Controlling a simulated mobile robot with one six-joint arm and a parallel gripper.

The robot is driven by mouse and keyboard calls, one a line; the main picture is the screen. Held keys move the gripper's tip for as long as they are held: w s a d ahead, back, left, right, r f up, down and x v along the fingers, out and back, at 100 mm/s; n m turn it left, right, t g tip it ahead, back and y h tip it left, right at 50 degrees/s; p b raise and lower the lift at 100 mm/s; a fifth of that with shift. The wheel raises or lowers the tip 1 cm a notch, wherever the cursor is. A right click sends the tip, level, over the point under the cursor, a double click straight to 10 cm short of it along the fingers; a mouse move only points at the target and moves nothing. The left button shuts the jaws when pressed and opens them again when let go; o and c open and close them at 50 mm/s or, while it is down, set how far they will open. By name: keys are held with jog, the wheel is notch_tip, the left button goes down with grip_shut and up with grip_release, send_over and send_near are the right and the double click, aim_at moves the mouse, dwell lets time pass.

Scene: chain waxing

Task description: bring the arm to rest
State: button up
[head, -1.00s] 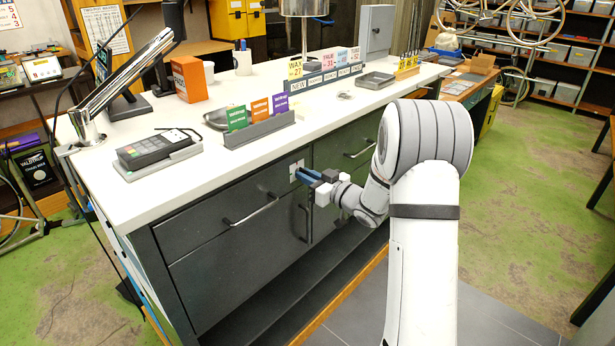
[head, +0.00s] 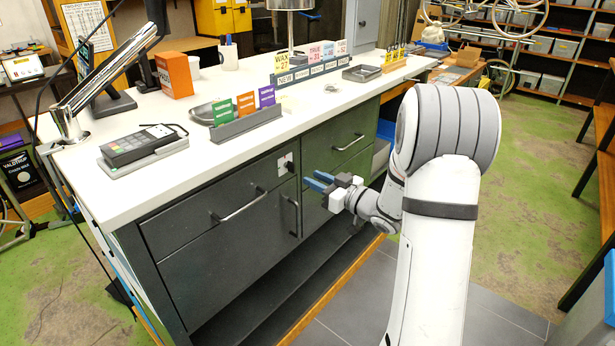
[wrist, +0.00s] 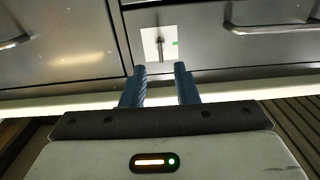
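My gripper (head: 318,182) hangs in front of the grey counter's drawer fronts, at the end of my white arm. Its blue fingers are apart, with nothing seen between them; they also show in the wrist view (wrist: 160,88). Past the fingertips, a light plate (wrist: 160,44) with a dark stem and a small green mark sits on the counter front. In the head view this plate (head: 284,160) is left of my gripper, with a dark piece on it. The fingers look apart from it.
The grey counter (head: 225,265) with a white top fills the left and middle. Drawer handles (head: 243,207) stick out from its front. A card reader (head: 140,146) and a card rack (head: 245,124) stand near the top's edge. Grey floor (head: 365,305) lies open below my arm.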

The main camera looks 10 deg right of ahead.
jog(key=shift+s, duration=0.1)
jog(key=s+d+r+m+g+h+p, duration=0.25)
jog(key=s+r+m+h, duration=0.35)
jog(key=h, duration=0.5)
jog(key=s+a+g, duration=0.2)
jog(key=s+g, duration=0.1)
jog(key=s, duration=0.5)
jog(key=s+a+g+p, duration=0.1)
jog(key=s+a+g, duration=0.1)
jog(key=s, duration=0.7)
jog(key=s+a+m+g, duration=0.1)
jog(key=s+a+g, duration=0.2)
jog(key=s, duration=0.5)
jog(key=shift+s+f+g+p, duration=0.3)
jog(key=shift+g+p, duration=0.1)
jog(key=shift+g, duration=0.35)
